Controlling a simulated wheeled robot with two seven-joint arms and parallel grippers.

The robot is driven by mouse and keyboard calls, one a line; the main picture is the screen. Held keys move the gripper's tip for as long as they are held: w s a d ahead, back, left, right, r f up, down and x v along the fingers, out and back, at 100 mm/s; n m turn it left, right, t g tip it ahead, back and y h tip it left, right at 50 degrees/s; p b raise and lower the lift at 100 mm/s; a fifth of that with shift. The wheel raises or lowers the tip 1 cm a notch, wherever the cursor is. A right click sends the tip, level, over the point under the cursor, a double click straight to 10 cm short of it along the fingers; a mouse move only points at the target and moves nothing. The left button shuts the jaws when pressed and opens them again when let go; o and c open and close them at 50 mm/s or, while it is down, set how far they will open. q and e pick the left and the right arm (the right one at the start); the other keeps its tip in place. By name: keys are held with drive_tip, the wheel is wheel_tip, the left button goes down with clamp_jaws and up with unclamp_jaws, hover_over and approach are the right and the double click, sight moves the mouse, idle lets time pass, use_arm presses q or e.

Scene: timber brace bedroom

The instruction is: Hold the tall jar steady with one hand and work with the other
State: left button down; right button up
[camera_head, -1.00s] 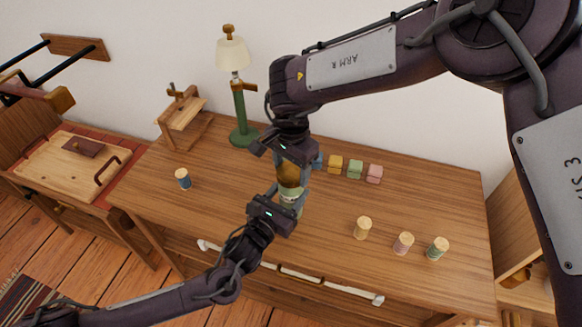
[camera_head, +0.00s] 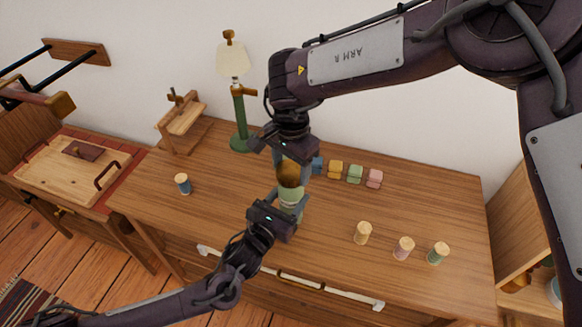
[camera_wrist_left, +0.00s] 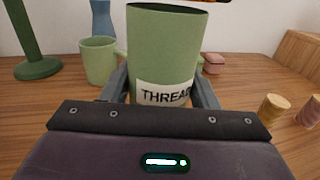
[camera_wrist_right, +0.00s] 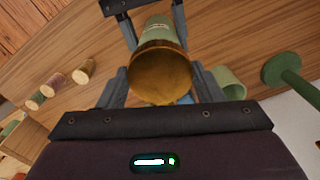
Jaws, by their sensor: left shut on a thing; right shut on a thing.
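The tall jar (camera_head: 291,197) is green, with a white label reading THREAD in the left wrist view (camera_wrist_left: 165,50). It stands upright on the desk and its mouth is open. My left gripper (camera_head: 277,208) is shut around its lower body. My right gripper (camera_head: 290,168) comes from above and is shut on an amber-brown lid (camera_wrist_right: 160,76). The lid is just above the jar's mouth, apart from it; its lower edge shows at the top of the left wrist view (camera_wrist_left: 215,1). The jar's far side is hidden.
A green mug (camera_wrist_left: 98,60) and a blue vessel (camera_wrist_left: 103,22) stand behind the jar. A green lamp (camera_head: 240,115) and wooden stand (camera_head: 183,120) are at back left. Small coloured boxes (camera_head: 355,173) and cork-topped pots (camera_head: 403,248) stand to the right. Bare desk lies between.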

sight(291, 170)
drive_tip(key=shift+r, duration=2)
use_arm(q)
drive_tip(key=shift+c, duration=2.3)
unclamp_jaws()
